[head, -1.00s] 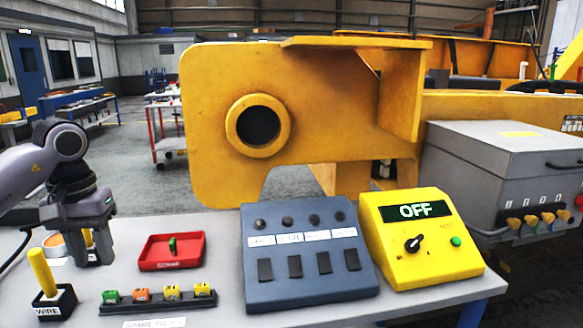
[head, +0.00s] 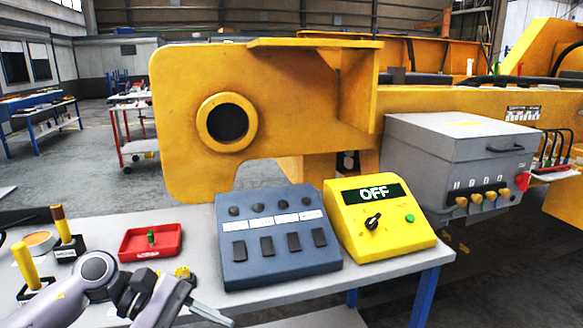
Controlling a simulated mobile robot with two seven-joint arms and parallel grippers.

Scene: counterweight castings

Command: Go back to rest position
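My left arm comes in low at the bottom left of the head view. Its gripper (head: 190,302) is near the bottom edge, in front of the small fuse rack, and covers most of it. One yellow fuse (head: 183,273) shows past it. I cannot make out whether the fingers are apart or hold anything. My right gripper is out of view. A red tray (head: 133,255) with a small green piece (head: 151,237) sits just behind the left arm. A blue-grey box with switches (head: 285,273) and a yellow box (head: 352,247) reading OFF stand right of it.
Two upright handled tools stand in black holders (head: 70,249) at the table's left, near a round orange-topped dish (head: 40,241). A big yellow casting (head: 185,155) rises behind the table (head: 200,212). A grey cabinet (head: 440,165) with coloured plugs is at the right.

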